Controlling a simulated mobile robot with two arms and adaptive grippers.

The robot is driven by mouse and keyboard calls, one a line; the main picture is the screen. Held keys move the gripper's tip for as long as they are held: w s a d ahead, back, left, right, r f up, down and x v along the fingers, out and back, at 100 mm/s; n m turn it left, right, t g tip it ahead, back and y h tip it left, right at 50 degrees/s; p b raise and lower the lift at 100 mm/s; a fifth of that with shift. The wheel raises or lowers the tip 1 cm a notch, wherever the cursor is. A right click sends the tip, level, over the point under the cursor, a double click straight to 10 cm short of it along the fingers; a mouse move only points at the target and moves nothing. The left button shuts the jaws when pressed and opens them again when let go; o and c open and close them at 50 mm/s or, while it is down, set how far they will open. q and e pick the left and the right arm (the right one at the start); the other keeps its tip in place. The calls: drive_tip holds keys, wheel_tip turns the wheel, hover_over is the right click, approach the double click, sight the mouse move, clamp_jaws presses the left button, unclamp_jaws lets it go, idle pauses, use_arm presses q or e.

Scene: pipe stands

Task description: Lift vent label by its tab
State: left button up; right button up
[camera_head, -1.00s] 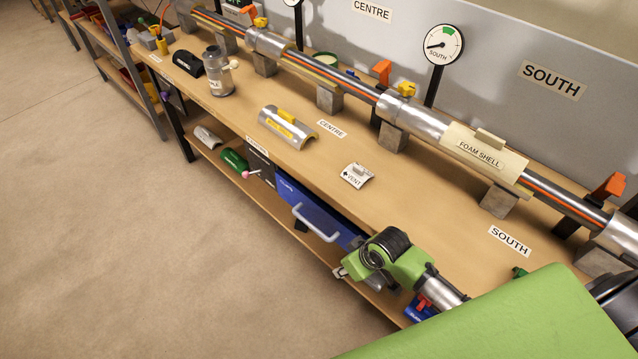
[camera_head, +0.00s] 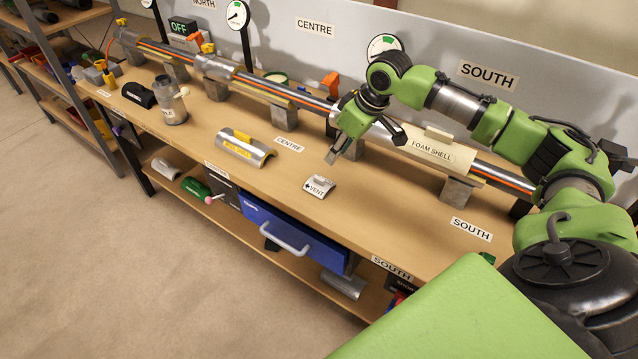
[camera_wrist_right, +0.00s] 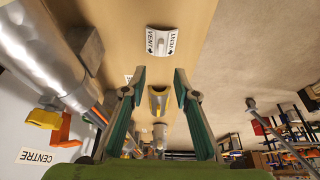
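The vent label (camera_head: 318,187) is a small curved white piece with "VENT" and an arrow on it, lying on the bench top. Its raised grey tab (camera_head: 321,180) stands on top. My right gripper (camera_head: 362,146) is open and empty above the bench, up and to the right of the label in the head view, not touching it. In the right wrist view the open fingers (camera_wrist_right: 160,76) frame empty space, and the label (camera_wrist_right: 161,43) lies beyond them, near the top middle. My left gripper is out of view.
The pipe with the foam shell (camera_head: 432,148) runs along the back of the bench on stands. A blue drawer (camera_head: 285,232) is below. The bench around the label is clear.

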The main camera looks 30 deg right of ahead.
hover_over(320, 178)
drive_tip(key=s, duration=0.2)
drive_tip(key=f, duration=0.7)
drive_tip(key=shift+s+d+f+p, duration=0.1)
drive_tip(key=shift+d+f+p, duration=0.1)
drive_tip(key=shift+d+p, duration=0.2)
drive_tip(key=p+x, duration=0.1)
drive_tip(key=x, duration=0.3)
drive_tip(key=shift+w+a+f, duration=0.1)
drive_tip(key=shift+w+f, duration=0.1)
drive_tip(key=shift+f, duration=0.4)
clamp_jaws()
